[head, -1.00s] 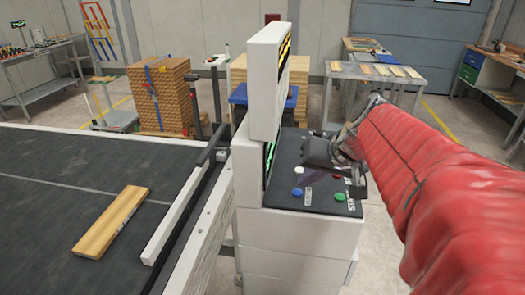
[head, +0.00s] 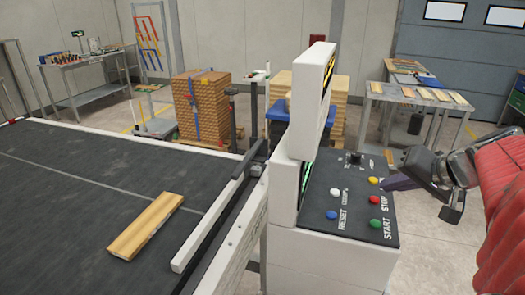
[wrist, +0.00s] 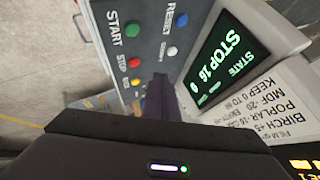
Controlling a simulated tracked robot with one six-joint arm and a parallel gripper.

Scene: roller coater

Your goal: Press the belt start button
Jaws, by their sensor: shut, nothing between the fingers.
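The green START button (head: 376,224) sits at the near right corner of the black control panel (head: 350,229). It also shows in the wrist view (wrist: 133,30), uncovered. The red STOP button (head: 374,200) is just behind it, then a yellow button (head: 375,181). A blue RESET button (head: 333,215) and a white button (head: 335,193) are on the left. My gripper (head: 388,184) is shut and empty, its dark fingers by the panel's right edge near the yellow button. In the wrist view the fingers (wrist: 160,92) point towards the panel; I cannot tell whether they touch it.
The panel's screen (wrist: 223,62) reads STOP. A tall white housing (head: 305,103) stands behind the panel's left side. A wooden board (head: 146,226) lies on the dark belt (head: 70,200) at left. Stacked wood and worktables stand behind.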

